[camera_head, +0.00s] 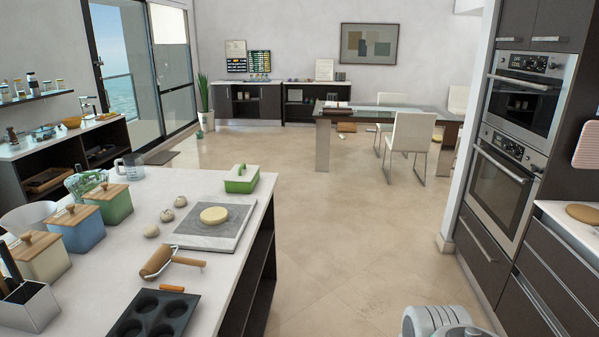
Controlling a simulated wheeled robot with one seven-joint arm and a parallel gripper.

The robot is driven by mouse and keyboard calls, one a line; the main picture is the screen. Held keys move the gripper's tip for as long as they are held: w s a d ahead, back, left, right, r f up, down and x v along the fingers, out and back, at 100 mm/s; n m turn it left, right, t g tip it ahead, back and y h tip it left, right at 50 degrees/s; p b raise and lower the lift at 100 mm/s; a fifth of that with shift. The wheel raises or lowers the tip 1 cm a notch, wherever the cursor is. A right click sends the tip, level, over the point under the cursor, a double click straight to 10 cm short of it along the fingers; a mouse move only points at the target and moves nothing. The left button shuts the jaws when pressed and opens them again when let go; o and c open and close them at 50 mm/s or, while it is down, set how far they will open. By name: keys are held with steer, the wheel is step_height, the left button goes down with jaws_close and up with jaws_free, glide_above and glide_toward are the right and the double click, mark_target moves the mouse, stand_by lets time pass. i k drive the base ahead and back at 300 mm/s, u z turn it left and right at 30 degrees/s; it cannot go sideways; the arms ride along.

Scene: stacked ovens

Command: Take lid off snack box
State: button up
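A small box with a pale lid and green sides (241,179), which looks like the snack box, stands at the far right corner of the white counter (215,186). A darker green raised part shows on top of its lid. The lid appears to sit on the box. My gripper is not in view. A white and grey rounded part of my arm shows at the bottom right edge, far from the box.
A board with dough (214,215), a rolling pin (170,262), a muffin tin (152,318) and wooden-lidded canisters (77,228) occupy the counter. Stacked ovens (507,150) stand right. Open floor (340,230) lies between. A glass table (385,113) and chairs stand behind.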

mark_target(243, 173)
steer(key=i, duration=3.75)
steer(key=u, duration=4.4)
